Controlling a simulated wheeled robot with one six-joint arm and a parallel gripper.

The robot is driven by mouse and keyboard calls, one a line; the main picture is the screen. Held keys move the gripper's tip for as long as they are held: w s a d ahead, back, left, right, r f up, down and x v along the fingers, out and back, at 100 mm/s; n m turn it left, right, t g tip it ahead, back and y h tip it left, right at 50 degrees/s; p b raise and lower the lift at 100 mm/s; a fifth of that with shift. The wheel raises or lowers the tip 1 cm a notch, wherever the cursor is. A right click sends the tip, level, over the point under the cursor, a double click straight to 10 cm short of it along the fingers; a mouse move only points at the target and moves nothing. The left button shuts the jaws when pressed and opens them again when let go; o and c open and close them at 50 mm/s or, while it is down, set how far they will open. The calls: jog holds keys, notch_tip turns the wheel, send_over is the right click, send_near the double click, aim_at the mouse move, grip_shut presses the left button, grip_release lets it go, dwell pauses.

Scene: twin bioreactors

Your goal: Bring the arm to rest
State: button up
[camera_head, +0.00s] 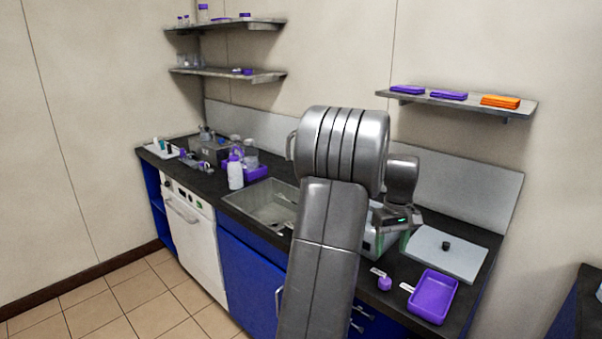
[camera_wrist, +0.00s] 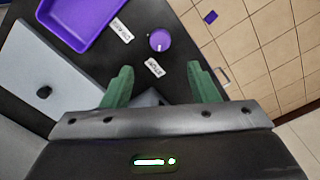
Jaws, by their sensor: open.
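My arm rises through the middle of the head view, its thick grey links bent over the counter. My gripper (camera_wrist: 162,86) shows in the wrist view with two green fingers spread wide apart and nothing between them. In the head view only a bit of green by the wrist shows, and the fingertips are mostly hidden. The gripper hangs over the dark counter (camera_wrist: 185,30), near a purple tray (camera_wrist: 75,42) and a small round purple object (camera_wrist: 159,40) with a label beside each. In the head view the tray (camera_head: 433,296) and round object (camera_head: 384,283) lie at the counter's right end.
A pale grey board (camera_head: 447,253) with a small black knob lies behind the tray. A sink (camera_head: 268,204), white bottle (camera_head: 235,174) and white dishwasher (camera_head: 192,239) are to the left. A wall shelf (camera_head: 456,104) is at the right. Tiled floor (camera_head: 140,303) is open in front.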

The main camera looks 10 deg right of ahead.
aim_at(385, 280)
notch_tip(385, 280, down, 11)
jog(key=shift+f, duration=0.1)
dwell(0.3)
